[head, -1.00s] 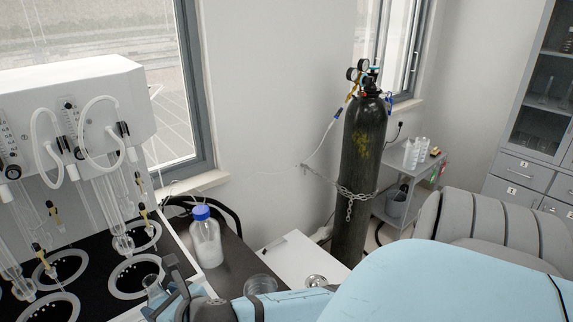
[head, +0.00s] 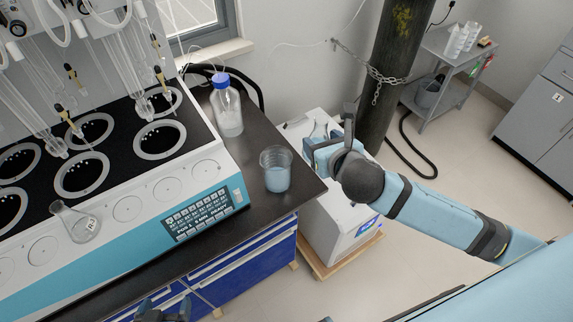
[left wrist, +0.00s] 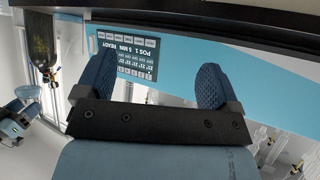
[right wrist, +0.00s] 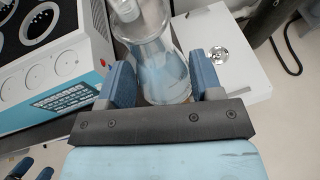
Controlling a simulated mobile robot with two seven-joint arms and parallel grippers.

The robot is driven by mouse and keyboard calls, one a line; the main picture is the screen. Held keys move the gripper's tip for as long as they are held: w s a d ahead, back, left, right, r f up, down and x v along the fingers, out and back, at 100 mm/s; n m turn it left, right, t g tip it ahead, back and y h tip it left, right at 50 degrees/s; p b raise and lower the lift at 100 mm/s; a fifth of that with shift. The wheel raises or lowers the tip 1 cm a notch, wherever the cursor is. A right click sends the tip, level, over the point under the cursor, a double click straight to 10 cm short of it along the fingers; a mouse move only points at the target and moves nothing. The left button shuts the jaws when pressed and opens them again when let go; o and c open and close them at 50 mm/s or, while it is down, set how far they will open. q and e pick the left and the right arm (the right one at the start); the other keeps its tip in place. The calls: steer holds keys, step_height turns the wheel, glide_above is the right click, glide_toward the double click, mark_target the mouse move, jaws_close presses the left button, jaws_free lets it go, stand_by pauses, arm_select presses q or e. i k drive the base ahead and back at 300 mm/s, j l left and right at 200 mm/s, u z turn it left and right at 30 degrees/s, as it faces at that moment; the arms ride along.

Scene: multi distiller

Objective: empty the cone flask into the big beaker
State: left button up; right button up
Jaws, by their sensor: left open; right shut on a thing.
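The big beaker (head: 276,172) stands upright on the dark bench near its right corner, with pale blue liquid in it. My right gripper (head: 317,146) is just right of the beaker. In the right wrist view, its fingers (right wrist: 163,80) are shut on a clear glass vessel (right wrist: 160,65) that looks like a cone flask. Pale blue shows in or through this glass. In the head view the held glass is mostly hidden. Another cone flask (head: 76,222) with a label stands on the distiller's front ledge. My left gripper (left wrist: 152,83) is open and empty, low before the distiller.
The distiller (head: 150,200) fills the left, with glass tubes above its ringed wells. A blue-capped bottle (head: 228,108) stands behind the beaker. A white box (head: 335,225) stands right of the bench, and a chained gas cylinder (head: 392,60) behind it.

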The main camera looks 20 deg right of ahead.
mark_target(275, 160)
steer(key=l+u, duration=0.15)
steer(key=u, duration=0.5)
steer(key=k+l+u, duration=0.25)
steer(key=l+u, duration=0.1)
steer(key=u, duration=0.15)
steer(key=k+l+u, duration=0.15)
steer(key=k+l, duration=0.2)
steer(key=k+l+u, duration=0.15)
steer(key=k+l, duration=0.15)
steer(key=k, duration=0.3)
steer(key=i, duration=0.4)
